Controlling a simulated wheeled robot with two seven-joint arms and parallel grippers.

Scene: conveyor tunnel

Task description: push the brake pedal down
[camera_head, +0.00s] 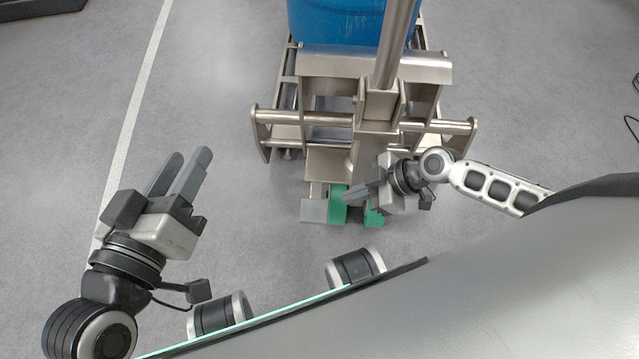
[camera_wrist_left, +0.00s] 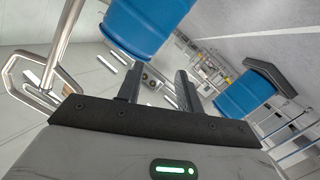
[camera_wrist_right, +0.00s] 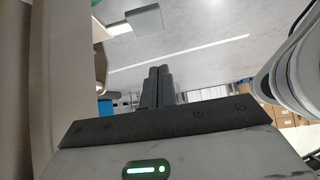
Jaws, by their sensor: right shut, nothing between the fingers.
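At the near foot of the steel drum trolley (camera_head: 374,107) are a flat grey pedal-like plate (camera_head: 314,210) and green parts (camera_head: 338,206) beside it. I cannot tell for certain which of these is the brake pedal. My right gripper (camera_head: 349,196) is shut and empty, its fingertips over or beside the green parts; contact cannot be told. The right wrist view shows its fingers (camera_wrist_right: 158,86) together, with the grey plate (camera_wrist_right: 145,20) beyond them. My left gripper (camera_head: 180,172) is open and empty above the floor, well left of the trolley; its fingers (camera_wrist_left: 158,88) are apart.
A blue drum (camera_head: 336,22) stands on the trolley, behind its upright post. Steel crossbars (camera_head: 280,118) stick out on both sides near my right gripper. The grey floor (camera_head: 225,150) between my left gripper and the trolley is clear.

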